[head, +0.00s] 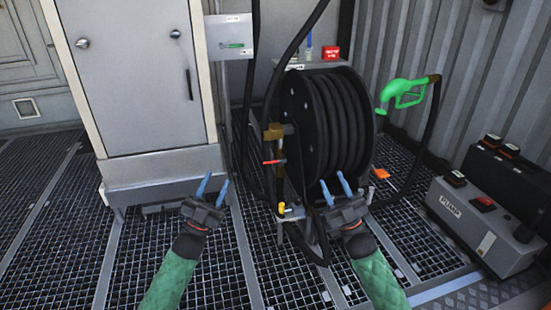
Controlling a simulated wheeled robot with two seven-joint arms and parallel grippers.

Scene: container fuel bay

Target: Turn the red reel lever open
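The red reel lever (273,162) is a small red handle on the left side of the black hose reel (331,120), just below a brass fitting (273,131). It points roughly sideways in the head view. My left gripper (213,187) is open and empty, to the left of the lever and lower in the picture. My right gripper (335,187) is open and empty, in front of the reel's lower part and to the right of the lever. Neither gripper touches the lever.
A grey cabinet (135,85) stands at the left. A green fuel nozzle (402,93) hangs right of the reel. A grey pump box (470,222) sits on the grated floor at right. A yellow valve handle (284,208) is low by the reel. Black hoses hang around the reel's left side.

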